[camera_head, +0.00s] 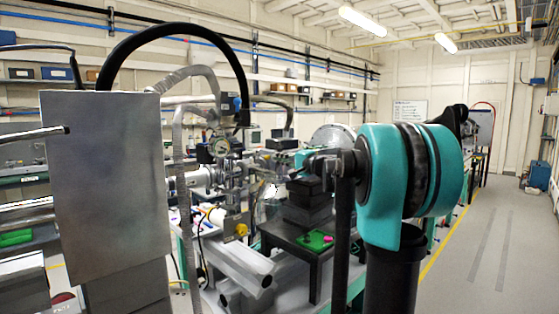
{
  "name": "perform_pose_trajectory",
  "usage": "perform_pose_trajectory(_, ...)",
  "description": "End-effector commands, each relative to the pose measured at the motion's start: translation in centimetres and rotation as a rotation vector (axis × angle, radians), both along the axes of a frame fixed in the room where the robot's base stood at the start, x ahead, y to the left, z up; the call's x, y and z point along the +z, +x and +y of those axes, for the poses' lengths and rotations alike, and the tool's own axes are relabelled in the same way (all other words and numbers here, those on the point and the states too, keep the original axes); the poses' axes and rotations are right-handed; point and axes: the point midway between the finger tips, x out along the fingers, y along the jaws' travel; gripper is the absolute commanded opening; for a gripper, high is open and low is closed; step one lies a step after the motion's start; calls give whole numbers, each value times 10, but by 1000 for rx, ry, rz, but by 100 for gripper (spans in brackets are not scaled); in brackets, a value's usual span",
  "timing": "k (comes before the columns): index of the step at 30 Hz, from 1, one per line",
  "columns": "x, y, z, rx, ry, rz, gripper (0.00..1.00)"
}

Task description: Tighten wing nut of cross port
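Metal vacuum parts with a round gauge (220,147) and pipe fittings (195,178) stand at mid-left on the beamline. The cross port is probably among them, but I cannot single it out. Its wing nut is too small to tell. My teal and black arm (405,170) fills the centre right and reaches toward the middle. A dark part at its far end (318,162) may be my gripper, in front of or near the beamline equipment. Its fingers blend with the dark parts behind, so its opening and any contact cannot be made out.
A large grey metal panel (105,185) blocks the left foreground, with a thick black hose (180,28) arching above. A black stand (300,240) bears a dark stacked stage (307,205). A yellow knob (241,230) sits low beside it. The floor at right (490,240) is clear.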

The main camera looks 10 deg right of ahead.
Motion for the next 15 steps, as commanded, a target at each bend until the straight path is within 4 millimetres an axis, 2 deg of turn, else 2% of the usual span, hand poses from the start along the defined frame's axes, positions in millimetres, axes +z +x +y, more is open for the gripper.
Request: perform_pose_trajectory(15, -1, -1, -1, -1, 374, 276, 0)
